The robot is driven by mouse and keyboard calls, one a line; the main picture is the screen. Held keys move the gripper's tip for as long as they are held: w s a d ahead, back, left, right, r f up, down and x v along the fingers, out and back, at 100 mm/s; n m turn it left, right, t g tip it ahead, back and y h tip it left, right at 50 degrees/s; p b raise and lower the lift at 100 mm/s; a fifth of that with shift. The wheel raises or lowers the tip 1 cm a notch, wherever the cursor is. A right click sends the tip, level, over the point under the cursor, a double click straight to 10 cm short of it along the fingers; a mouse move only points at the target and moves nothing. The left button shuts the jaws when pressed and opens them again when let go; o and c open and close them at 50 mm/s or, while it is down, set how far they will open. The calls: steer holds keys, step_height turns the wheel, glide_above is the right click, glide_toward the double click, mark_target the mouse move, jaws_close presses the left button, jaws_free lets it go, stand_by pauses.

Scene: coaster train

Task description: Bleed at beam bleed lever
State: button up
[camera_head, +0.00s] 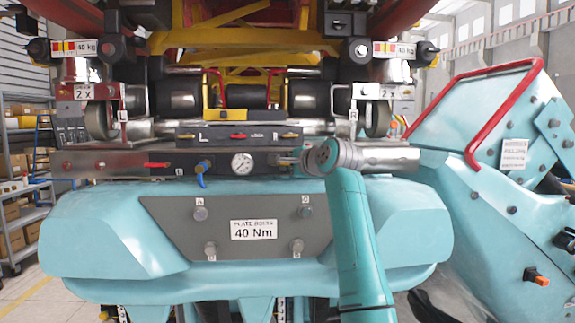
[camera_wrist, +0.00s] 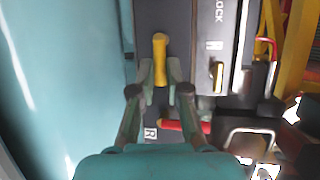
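The black beam panel (camera_head: 265,162) carries a round gauge (camera_head: 242,163) and small levers. My gripper (camera_head: 300,158) is at the right part of this panel, and my arm hides what lies behind it. In the wrist view a yellow lever (camera_wrist: 160,62) lies between the two fingers of my gripper (camera_wrist: 161,72). It looks like the bleed lever, though no name shows on it. The fingertips stand on either side of it, very near. Whether they touch it, I cannot tell.
Above the beam is a lock panel (camera_head: 262,136) with yellow and red handles. A blue-handled valve (camera_head: 202,172) is left of the gauge. A turquoise body (camera_head: 110,240) with a 40 Nm plate lies below. A turquoise housing with a red rail (camera_head: 500,115) stands at right.

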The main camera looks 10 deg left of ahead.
jaws_close()
steer(key=shift+a+r+n+h, duration=0.15)
steer(key=shift+r+n+h, duration=0.4)
steer(key=shift+n, duration=0.45)
steer(key=shift+s+a+r+n+g+h, duration=0.15)
steer(key=shift+r+n+h, duration=0.1)
steer(key=shift+n+h, duration=0.3)
steer(key=shift+a+r+n+g+h, duration=0.15)
steer(key=shift+r+n+h, duration=0.15)
steer(key=shift+n, duration=0.35)
steer(key=n+h, duration=0.1)
steer(key=a+r+n+h, duration=0.1)
steer(key=n+h, duration=0.1)
steer(key=shift+s+a+n, duration=0.15)
steer(key=shift+n, duration=0.15)
steer(key=shift+s+a+r+n+t+h, duration=0.15)
steer(key=shift+a+n+t+h, duration=0.35)
steer(key=shift+n+h, duration=0.45)
steer(key=shift+s+a+n+t+h, duration=0.1)
steer(key=shift+a+n+t+h, duration=0.35)
steer(key=shift+n, duration=0.5)
